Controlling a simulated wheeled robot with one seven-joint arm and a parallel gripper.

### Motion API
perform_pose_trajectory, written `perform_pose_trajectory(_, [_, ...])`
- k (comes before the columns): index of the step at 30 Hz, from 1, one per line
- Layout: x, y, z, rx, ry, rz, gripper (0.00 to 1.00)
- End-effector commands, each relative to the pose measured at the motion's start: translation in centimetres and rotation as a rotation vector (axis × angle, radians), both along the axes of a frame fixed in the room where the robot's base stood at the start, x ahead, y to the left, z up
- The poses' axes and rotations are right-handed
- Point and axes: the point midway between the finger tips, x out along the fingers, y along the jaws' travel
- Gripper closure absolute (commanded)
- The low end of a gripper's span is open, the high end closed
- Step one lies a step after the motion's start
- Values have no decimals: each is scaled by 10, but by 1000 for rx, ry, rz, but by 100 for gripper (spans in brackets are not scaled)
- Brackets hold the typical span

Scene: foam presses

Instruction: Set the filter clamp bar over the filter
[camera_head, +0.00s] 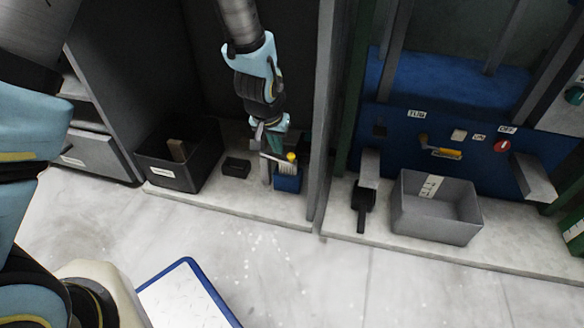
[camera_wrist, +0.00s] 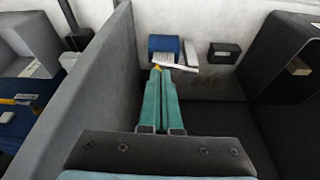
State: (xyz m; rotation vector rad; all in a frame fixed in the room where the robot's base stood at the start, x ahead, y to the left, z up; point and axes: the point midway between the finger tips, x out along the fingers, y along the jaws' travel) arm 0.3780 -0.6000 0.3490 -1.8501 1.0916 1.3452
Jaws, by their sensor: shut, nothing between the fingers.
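My gripper (camera_head: 272,148) hangs low inside the left bay, fingers down, shut and empty. In the wrist view its two teal fingers (camera_wrist: 162,72) come together close by a blue holder (camera_wrist: 163,43). The holder, also in the head view (camera_head: 288,184), has a pale ribbed filter (camera_wrist: 161,56) at its top. A thin pale bar (camera_wrist: 182,68), which looks like the clamp bar, lies slantwise by the filter and fingertips. A yellow knob (camera_head: 291,156) shows at this bar. The fingers partly hide the bar, and I cannot tell whether it rests fully across the filter.
A small black box (camera_head: 236,167) stands left of the holder. Further left is a dark labelled bin (camera_head: 152,172) with a brown block (camera_head: 178,150). A grey upright panel (camera_head: 320,110) closes the right side. A grey bin (camera_head: 410,222) stands in the neighbouring bay.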

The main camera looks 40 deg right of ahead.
Motion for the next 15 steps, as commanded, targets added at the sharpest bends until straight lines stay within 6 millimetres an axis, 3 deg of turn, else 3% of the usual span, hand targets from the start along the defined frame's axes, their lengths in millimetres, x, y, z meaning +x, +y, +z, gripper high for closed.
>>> perform_pose_trajectory(5, [1,-5,-17,0,0,-3,100])
perform_pose_trajectory(15, [11,-22,-83,0,0,-3,100])
